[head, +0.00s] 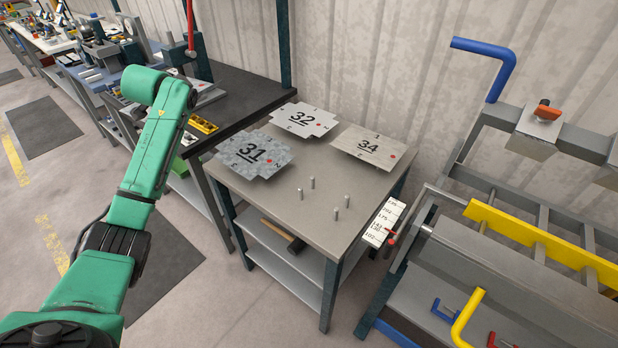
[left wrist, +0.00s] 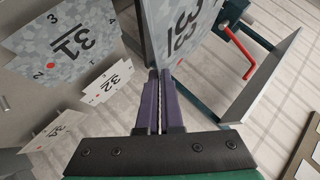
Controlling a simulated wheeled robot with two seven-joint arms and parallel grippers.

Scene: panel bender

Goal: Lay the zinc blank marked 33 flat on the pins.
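The zinc blank marked 33 (left wrist: 184,28) is at the top of the left wrist view, seen at a steep angle, with its lower edge between my fingertips. My left gripper (left wrist: 160,75) is shut on that edge. Several upright pins (head: 312,183) stand bare on the front part of the grey table (head: 265,192). My right gripper is in neither view.
Blanks 31 (head: 252,155), 32 (head: 304,119) and 34 (head: 368,146) lie behind the pins. A hammer (head: 284,234) lies on the shelf below. The bender (head: 530,240), with blue and yellow handles, stands to the right. A red lever (left wrist: 240,55) shows in the left wrist view.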

